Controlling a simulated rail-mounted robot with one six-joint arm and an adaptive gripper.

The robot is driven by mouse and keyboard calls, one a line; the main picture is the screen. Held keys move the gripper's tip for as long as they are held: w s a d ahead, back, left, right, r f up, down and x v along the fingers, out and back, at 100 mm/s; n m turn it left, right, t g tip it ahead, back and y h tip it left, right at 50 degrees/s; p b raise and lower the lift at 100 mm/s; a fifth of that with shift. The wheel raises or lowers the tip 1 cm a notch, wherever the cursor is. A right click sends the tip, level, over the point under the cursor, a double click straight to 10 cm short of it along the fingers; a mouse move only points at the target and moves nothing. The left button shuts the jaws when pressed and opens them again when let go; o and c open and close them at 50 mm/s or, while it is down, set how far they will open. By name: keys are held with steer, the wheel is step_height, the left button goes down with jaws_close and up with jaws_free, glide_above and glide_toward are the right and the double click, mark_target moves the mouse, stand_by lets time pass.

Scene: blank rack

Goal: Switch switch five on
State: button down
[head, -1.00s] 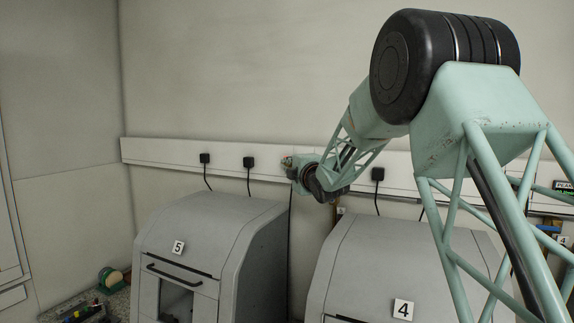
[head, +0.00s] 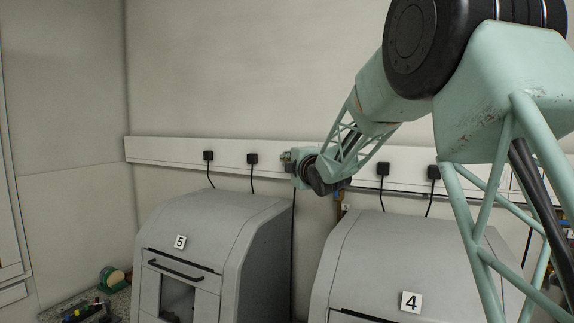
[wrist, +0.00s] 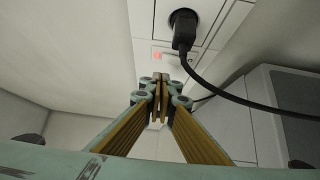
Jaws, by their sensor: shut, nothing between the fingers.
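In the wrist view, my gripper (wrist: 160,86) is shut and empty, its fingertips together just below a small red-lit spot (wrist: 157,55) on the white wall trunking. A pale switch-like part (wrist: 172,58) sits right beside the red spot. I cannot tell whether the fingertips touch the trunking. In the head view, my gripper (head: 287,158) is at the white trunking (head: 150,148), right of a black plug (head: 252,159); its tips are too small to make out. No number shows on the switch; the number 5 label (head: 180,242) is on the left grey machine (head: 190,215).
A black plug with its cable (wrist: 184,32) is close to my fingers in the wrist view. Machine 4 (head: 400,250) stands to the right, with more plugs (head: 383,169) above it. Tools and a green tape roll (head: 113,279) lie on the worktop at lower left.

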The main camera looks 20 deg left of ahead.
steer(key=r+b+v, duration=0.1)
steer(key=v, duration=0.9)
steer(key=shift+r, duration=0.1)
stand_by(0.5)
steer(key=s+d+f+m+g+h+b, duration=0.1)
steer(key=s+d+f+m+h, duration=0.25)
steer(key=s+d, duration=0.55)
steer(key=s+d+f+m+g+h+b, duration=0.15)
steer(key=s+d+m, duration=0.35)
steer(key=d, duration=0.9)
steer(key=s+d+f+m+g+h+b, duration=0.1)
steer(key=s+d+f+m+h, duration=0.5)
steer(key=d, duration=0.5)
steer(key=s+d+f+m+g, duration=0.2)
steer(key=s+d+f+m, duration=0.1)
steer(key=s, duration=1.2)
steer(key=s+d+f+m+g+b, duration=0.1)
steer(key=s+d+f+m, duration=0.3)
steer(key=s, duration=1.1)
steer(key=s+d+f+m+g+b, duration=0.1)
steer(key=s+d+f+m+g, duration=0.3)
steer(key=s, duration=1.1)
steer(key=d+f, duration=0.3)
steer(key=f, duration=0.2)
steer(key=shift+d, duration=0.2)
